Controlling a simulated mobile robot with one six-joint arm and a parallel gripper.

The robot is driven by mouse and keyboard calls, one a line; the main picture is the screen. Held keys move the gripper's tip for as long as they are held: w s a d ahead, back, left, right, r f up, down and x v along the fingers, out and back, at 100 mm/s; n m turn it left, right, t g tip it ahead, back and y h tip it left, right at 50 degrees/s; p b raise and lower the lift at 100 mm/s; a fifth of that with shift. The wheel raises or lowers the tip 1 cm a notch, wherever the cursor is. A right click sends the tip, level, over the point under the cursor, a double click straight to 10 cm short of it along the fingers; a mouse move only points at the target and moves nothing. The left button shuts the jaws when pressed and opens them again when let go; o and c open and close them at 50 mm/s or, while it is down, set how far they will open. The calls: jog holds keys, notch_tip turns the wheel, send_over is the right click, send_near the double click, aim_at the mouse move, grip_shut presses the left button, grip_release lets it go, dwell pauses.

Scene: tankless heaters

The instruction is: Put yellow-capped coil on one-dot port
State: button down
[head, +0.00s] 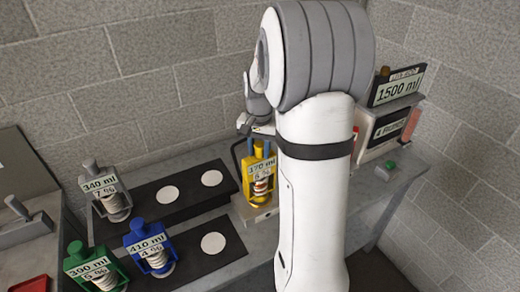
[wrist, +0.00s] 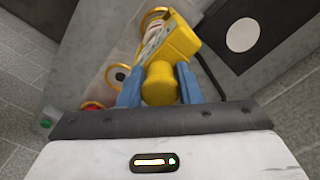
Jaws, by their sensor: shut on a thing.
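The coil's yellow body (wrist: 180,42) extends beyond the fingers. Beside it the plate shows a ringed port with a dark centre (wrist: 118,75) and a red-orange ring (wrist: 92,105). Dot markings are too small to read.
Grey (head: 110,195), blue (head: 149,248) and green (head: 93,267) capped coils stand to the left. Black mats with bare white discs (head: 213,243) lie between. A unit with a 1500 ml sign (head: 398,90) and a green button (head: 390,165) is at the right.

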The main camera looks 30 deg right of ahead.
jog(key=shift+f, duration=0.3)
jog(key=shift+f, duration=0.15)
jog(key=c, duration=1)
grip_release()
jog(key=shift+c, duration=0.2)
notch_tip(320, 180, up, 12)
jog(key=shift+b, duration=0.55)
jog(key=s+a+f+n+t, duration=0.1)
jog(key=s+a+n, duration=0.3)
jog(key=s, duration=0.5)
jog(key=s+a+f+n+t, duration=0.2)
jog(key=s+a+f+n, duration=0.1)
jog(key=s+a, duration=0.6)
jog(key=shift+s+a+f+n, duration=0.15)
jog(key=shift+s+a+n, duration=0.15)
jog(key=shift+s+n, duration=0.5)
